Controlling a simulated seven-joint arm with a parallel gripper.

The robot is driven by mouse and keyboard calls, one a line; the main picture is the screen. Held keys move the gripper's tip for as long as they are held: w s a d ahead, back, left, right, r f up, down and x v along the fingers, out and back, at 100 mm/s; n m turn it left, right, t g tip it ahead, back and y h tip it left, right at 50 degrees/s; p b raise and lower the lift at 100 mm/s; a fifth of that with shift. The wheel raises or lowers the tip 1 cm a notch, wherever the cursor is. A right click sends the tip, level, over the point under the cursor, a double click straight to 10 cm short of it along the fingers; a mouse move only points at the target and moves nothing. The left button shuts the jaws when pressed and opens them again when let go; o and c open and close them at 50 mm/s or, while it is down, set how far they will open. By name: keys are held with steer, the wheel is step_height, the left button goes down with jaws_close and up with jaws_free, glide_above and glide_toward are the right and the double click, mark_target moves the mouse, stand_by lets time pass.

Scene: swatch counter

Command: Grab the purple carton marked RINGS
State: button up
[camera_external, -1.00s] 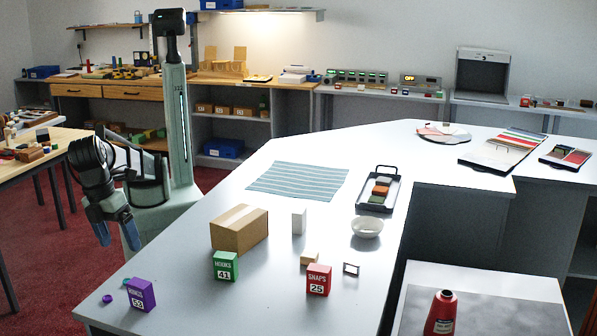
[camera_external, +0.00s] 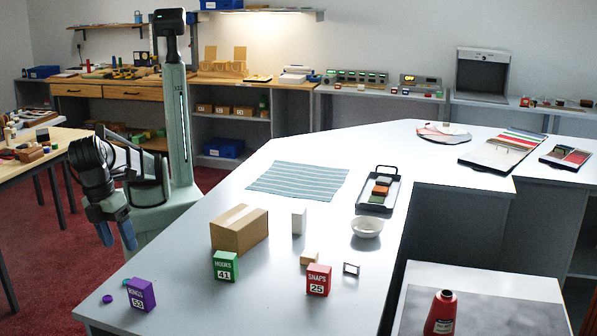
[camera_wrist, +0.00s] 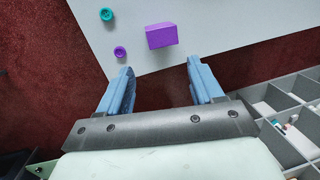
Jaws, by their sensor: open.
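The purple carton (camera_external: 141,294) marked RINGS and 53 stands upright at the near left corner of the white counter. My gripper (camera_external: 117,236) hangs off the counter's left edge, fingers pointing down, apart from the carton. In the wrist view my gripper (camera_wrist: 159,68) is open with its two blue fingers spread and nothing between them.
A purple button (camera_wrist: 120,52) and a teal button (camera_wrist: 106,14) lie left of the carton. A green HOOKS carton (camera_external: 225,266), a red SNAPS carton (camera_external: 318,280) and a cardboard box (camera_external: 239,229) stand farther right. Counter (camera_external: 190,308) between them is clear.

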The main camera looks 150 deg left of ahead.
mark_target(136, 283)
steer(key=s+d+f, duration=0.2)
steer(key=s+f, duration=0.1)
steer(key=s, duration=0.1)
steer(key=w+a+f+n+t, duration=0.1)
steer(key=f+n, duration=0.1)
steer(key=n, duration=0.4)
steer(key=w+a+f+n+t, duration=0.1)
steer(key=w+f+n, duration=0.1)
steer(key=n, duration=0.4)
steer(key=w+a+f+n+t+y, duration=0.1)
steer(key=f+n, duration=0.3)
steer(key=n, duration=0.2)
steer(key=shift+w+a, duration=0.2)
steer(key=shift+a, duration=0.15)
steer(key=shift+s+x, duration=0.15)
steer(key=shift+x, duration=1.2)
steer(key=shift+s+x, duration=0.15)
steer(key=shift+x, duration=1.25)
